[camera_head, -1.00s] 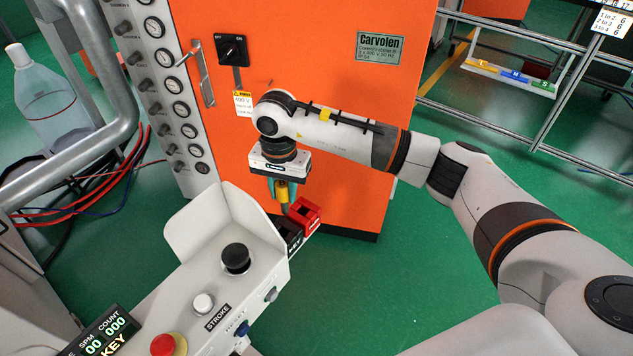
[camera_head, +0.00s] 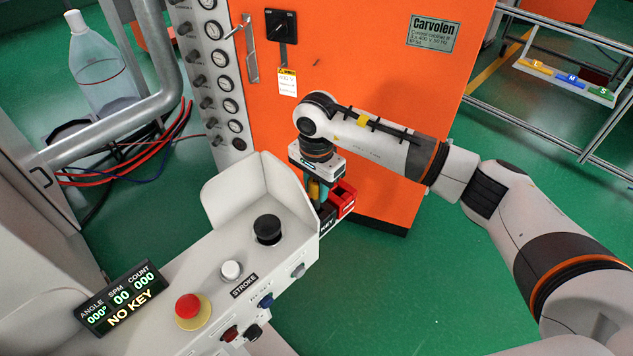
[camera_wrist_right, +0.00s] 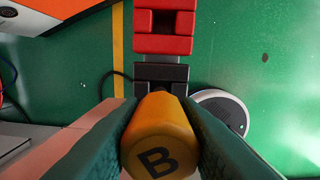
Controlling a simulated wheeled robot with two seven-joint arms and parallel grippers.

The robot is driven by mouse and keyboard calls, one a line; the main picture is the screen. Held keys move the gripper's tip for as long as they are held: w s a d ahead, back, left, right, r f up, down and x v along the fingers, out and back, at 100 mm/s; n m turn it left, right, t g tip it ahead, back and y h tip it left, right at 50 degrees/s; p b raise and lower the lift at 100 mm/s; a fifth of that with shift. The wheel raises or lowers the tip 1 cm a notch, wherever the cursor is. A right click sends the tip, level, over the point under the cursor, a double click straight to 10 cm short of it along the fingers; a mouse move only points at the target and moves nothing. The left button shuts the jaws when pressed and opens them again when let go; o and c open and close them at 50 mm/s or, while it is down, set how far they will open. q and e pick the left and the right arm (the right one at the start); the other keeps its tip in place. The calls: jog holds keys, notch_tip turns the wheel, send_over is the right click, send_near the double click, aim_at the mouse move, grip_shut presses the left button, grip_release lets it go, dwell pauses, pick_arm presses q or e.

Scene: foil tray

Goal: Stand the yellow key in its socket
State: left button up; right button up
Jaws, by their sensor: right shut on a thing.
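My right gripper (camera_head: 314,190) is shut on the yellow key (camera_wrist_right: 160,138), which has a black letter B on its end. In the head view a small part of the key (camera_head: 314,189) shows between the fingers. A black block (camera_head: 327,214) beside a KEY label is fixed to the edge of the control console, just below the gripper. In the wrist view the black block (camera_wrist_right: 160,76) lies just beyond the key, partly hidden by it. I cannot tell whether key and block touch. My left gripper is not in view.
A red block (camera_head: 343,198) adjoins the black one. The console (camera_head: 200,262) carries a black knob (camera_head: 268,228), a white button (camera_head: 231,270) and a red button (camera_head: 188,306). Its display (camera_head: 122,298) reads NO KEY. An orange cabinet (camera_head: 375,75) stands behind.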

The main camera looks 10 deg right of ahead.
aim_at(317, 209)
jog(key=shift+f+b, duration=0.3)
jog(key=shift+f, duration=0.8)
jog(key=shift+f+b, duration=0.85)
jog(key=o, duration=1.1)
jog(key=shift+c, duration=0.2)
notch_tip(317, 209, up, 12)
jog(key=shift+r+b, duration=0.1)
jog(key=shift+b, duration=0.55)
